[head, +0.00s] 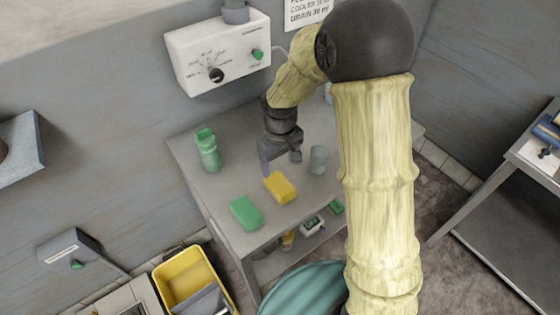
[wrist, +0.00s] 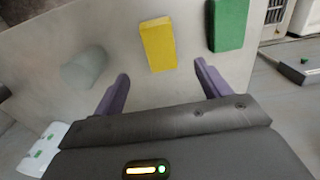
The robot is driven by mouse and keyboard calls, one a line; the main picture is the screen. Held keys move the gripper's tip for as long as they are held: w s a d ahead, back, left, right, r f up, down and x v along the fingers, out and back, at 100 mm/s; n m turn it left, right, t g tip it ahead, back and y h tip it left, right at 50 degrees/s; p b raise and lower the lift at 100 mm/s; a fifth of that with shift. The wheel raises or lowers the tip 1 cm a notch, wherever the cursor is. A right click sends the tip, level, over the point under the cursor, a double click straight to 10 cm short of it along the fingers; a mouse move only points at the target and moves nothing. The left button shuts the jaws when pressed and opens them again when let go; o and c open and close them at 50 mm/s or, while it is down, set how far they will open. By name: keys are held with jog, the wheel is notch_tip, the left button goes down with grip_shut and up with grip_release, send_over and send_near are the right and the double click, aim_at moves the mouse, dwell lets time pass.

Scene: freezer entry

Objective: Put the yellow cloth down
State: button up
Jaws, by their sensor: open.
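The yellow cloth (head: 280,187) is a folded block lying flat on the grey table (head: 215,195). It also shows in the wrist view (wrist: 158,44), beyond the fingertips and roughly between them. My gripper (head: 277,164) is just above the table, behind the yellow cloth in the head view. In the wrist view its purple fingers (wrist: 161,72) are spread wide with nothing between them. The gripper is open and apart from the cloth.
A green cloth (head: 246,213) lies left of the yellow one. A green bottle (head: 208,150) stands at the table's left, and a grey cup (head: 318,160) stands right of my gripper. A yellow bucket (head: 184,277) is on the floor. A control box (head: 218,55) hangs on the wall.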

jog(key=shift+r, duration=0.15)
dwell(0.6)
jog(key=s+d+r+m+t, duration=0.1)
jog(key=s+d+r+m, duration=0.2)
jog(key=s+d, duration=0.3)
jog(key=s+d+r+m+t, duration=0.1)
jog(key=s+d+r+m, duration=0.2)
jog(key=s+d, duration=0.3)
jog(key=shift+d+m+t, duration=0.3)
jog(key=shift+d+m, duration=0.1)
jog(key=shift+d, duration=0.25)
jog(key=shift+s, duration=0.1)
